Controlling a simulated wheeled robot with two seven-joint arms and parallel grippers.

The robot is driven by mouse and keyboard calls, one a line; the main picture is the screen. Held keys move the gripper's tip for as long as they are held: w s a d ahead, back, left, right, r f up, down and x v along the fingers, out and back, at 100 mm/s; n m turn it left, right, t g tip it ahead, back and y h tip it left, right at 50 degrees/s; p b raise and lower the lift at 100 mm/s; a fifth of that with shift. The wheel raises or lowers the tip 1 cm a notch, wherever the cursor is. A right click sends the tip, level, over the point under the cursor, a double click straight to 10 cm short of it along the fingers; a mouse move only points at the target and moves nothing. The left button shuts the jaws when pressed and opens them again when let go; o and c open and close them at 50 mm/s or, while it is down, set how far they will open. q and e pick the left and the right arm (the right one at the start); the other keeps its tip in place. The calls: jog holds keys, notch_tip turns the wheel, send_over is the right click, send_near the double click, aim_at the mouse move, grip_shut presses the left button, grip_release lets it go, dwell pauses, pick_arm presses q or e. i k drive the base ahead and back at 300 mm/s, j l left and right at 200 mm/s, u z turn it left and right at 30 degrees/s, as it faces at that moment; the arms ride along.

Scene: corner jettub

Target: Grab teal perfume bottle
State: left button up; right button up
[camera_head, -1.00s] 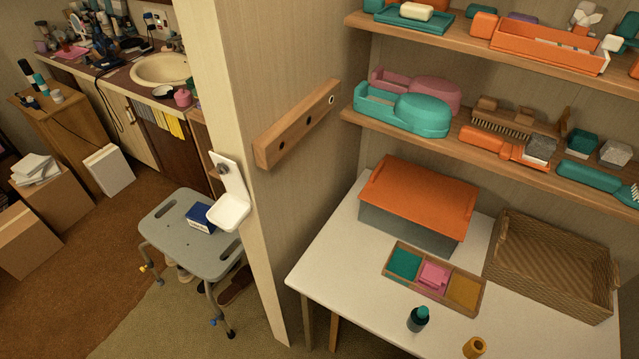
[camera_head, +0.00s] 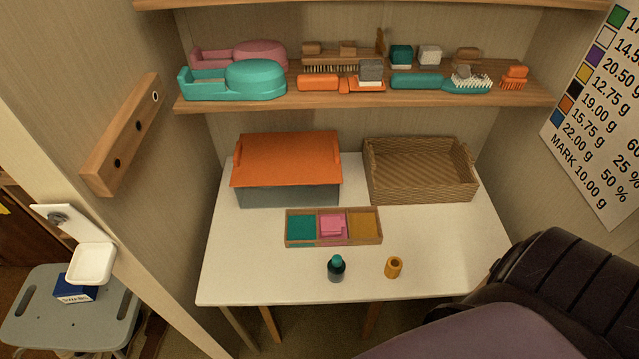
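The teal perfume bottle (camera_head: 336,269) stands upright near the front edge of the white table (camera_head: 430,225). It has a dark body and a teal cap. A small amber-orange bottle or tube (camera_head: 394,267) stands to its right, apart from it. Behind the teal bottle lies a wooden tray (camera_head: 333,242) with teal, pink and mustard compartments. Pink pieces lie in its middle compartment. Neither of my grippers is in view.
An orange-lidded box (camera_head: 287,160) and a wicker basket (camera_head: 420,172) stand at the table's back. A shelf above (camera_head: 350,96) holds brushes and teal and pink containers. A dark padded chair (camera_head: 540,270) is at the lower right. The table front left is bare.

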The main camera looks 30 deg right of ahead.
aim_at(337, 266)
jog(key=j+z, duration=0.15)
jog(key=z, duration=0.2)
jog(key=i+j+z, duration=0.1)
jog(key=z, duration=0.3)
jog(key=j+z, duration=0.2)
jog(key=z, duration=0.6)
